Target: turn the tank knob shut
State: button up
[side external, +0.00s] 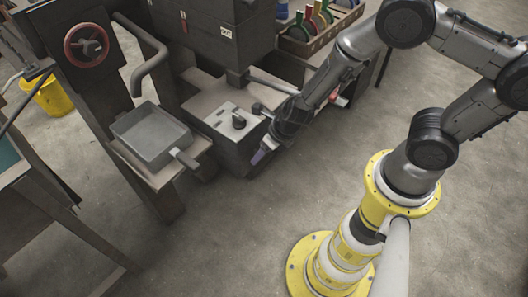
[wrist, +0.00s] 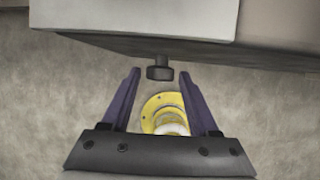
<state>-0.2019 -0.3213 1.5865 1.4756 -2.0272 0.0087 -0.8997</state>
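My gripper (wrist: 160,73) shows in the wrist view with two purple fingers spread apart, open and empty. A small dark knob (wrist: 159,68) sticks out from under the edge of a grey box. It appears between the fingertips, with a gap on both sides; I cannot tell its depth exactly. In the side external view my gripper (side external: 262,156) is low, at the front right side of the grey tank (side external: 219,146). The side knob is hidden there.
A grey pan (side external: 152,136) stands on a shelf left of the tank. A red handwheel (side external: 86,45) is at upper left, and a yellow bucket (side external: 50,97) is behind it. The floor in front is clear.

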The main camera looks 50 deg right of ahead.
jog(key=shift+o, duration=0.4)
jog(key=v, duration=1.3)
jog(key=shift+s+r, duration=0.15)
jog(key=shift+r, duration=0.2)
